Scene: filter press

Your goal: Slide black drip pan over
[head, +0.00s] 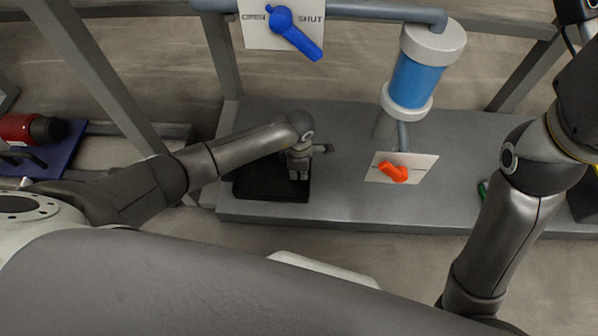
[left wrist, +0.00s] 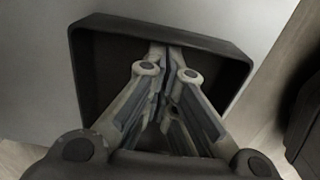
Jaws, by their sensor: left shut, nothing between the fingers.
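The black drip pan (head: 255,188) is a shallow square tray with raised walls. It sits on the left part of the grey bench, close to its front edge. My left gripper (head: 299,173) points down over the right part of the pan, its fingers shut and empty. In the left wrist view the shut fingers (left wrist: 168,62) reach within the outline of the pan (left wrist: 240,65), near one wall. Whether the tips touch that wall or the floor of the pan, I cannot tell.
The grey bench (head: 345,190) is bare just right of the pan. Farther right are a white plate with an orange handle (head: 393,173) and a blue cylinder (head: 415,82) on a pipe. A blue lever (head: 295,32) hangs above. A red item (head: 18,128) lies far left.

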